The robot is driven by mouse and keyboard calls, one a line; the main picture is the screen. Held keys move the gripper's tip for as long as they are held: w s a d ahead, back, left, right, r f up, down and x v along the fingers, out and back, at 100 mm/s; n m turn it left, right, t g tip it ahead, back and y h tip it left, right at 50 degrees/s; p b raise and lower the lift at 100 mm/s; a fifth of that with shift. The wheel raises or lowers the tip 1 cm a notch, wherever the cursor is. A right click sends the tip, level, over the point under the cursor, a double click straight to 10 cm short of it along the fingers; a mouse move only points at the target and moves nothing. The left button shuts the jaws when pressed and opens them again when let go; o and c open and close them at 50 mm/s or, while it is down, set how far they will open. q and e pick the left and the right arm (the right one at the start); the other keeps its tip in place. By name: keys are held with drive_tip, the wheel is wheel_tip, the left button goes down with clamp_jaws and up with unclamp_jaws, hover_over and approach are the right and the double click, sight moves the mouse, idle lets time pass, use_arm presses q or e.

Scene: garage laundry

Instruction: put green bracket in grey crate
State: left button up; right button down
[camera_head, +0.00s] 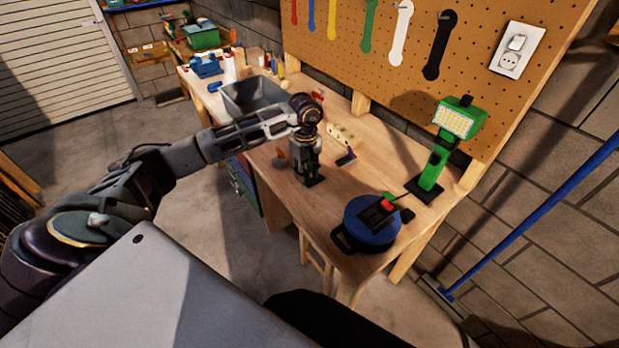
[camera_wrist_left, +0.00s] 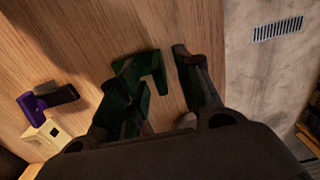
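The green bracket (camera_wrist_left: 157,66) lies on the wooden workbench under my left gripper, with its angled shape showing between the fingers in the left wrist view. In the head view only a small dark green part of it (camera_head: 316,181) shows below the fingers. My left gripper (camera_head: 307,174) points down at the bench; it also shows in the left wrist view (camera_wrist_left: 152,62). Its fingers are apart, one overlapping the bracket's left side, with a gap to the other. The grey crate (camera_head: 238,108) stands farther back on the bench. My right gripper is not in view.
A purple bracket (camera_wrist_left: 30,104) and a pale block with sockets (camera_head: 343,134) lie beside the green bracket. A blue round reel (camera_head: 369,226) and a green work lamp (camera_head: 434,165) stand toward the near end. A pegboard with tools (camera_head: 400,75) rises behind the bench.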

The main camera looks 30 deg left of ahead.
use_arm(q)
drive_tip(key=shift+f, duration=0.85)
clamp_jaws()
